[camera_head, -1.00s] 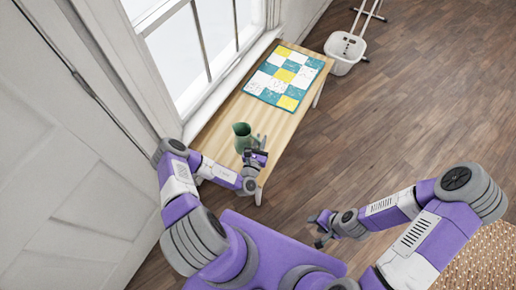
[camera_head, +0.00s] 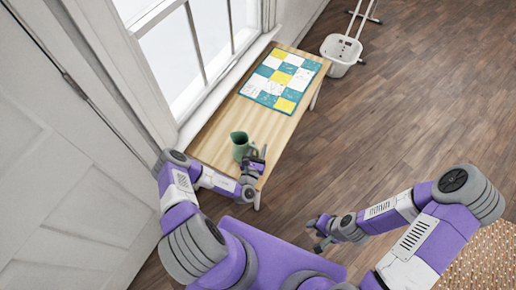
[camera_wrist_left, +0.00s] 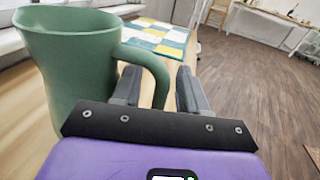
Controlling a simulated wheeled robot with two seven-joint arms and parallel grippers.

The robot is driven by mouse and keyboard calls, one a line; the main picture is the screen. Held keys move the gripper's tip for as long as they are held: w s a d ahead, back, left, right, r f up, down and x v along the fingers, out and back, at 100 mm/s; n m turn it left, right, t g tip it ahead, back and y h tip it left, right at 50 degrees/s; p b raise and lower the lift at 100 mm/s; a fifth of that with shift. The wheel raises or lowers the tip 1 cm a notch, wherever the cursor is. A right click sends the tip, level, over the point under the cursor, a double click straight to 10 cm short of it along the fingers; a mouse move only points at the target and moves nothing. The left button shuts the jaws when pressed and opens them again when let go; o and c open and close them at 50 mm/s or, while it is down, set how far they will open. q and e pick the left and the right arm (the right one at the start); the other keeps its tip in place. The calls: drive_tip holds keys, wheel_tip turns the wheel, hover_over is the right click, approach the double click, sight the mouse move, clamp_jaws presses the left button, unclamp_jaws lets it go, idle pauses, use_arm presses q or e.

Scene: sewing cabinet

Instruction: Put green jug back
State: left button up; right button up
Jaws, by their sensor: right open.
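The green jug (camera_head: 238,148) stands upright near the front end of the wooden table, in the head view. In the left wrist view the jug (camera_wrist_left: 72,65) is large at the left, its handle pointing right. My left gripper (camera_head: 262,157) is at the handle side of the jug. A gap shows between the handle and the right finger. My right gripper (camera_head: 318,232) is open and empty over the floor, right of the table.
The wooden table (camera_head: 222,125) runs along the window. A teal, white and yellow patchwork mat (camera_head: 283,80) lies at its far end. A white bin (camera_head: 341,50) stands on the floor beyond. The wooden floor to the right is clear, with a woven rug (camera_head: 490,255) at the lower right.

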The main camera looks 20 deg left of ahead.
use_arm(q)
drive_tip(key=shift+r, duration=0.2)
drive_tip(key=s+d+p, duration=0.2)
drive_tip(key=s+p, duration=0.1)
drive_tip(key=s, duration=0.9)
drive_tip(key=shift+w, duration=0.1)
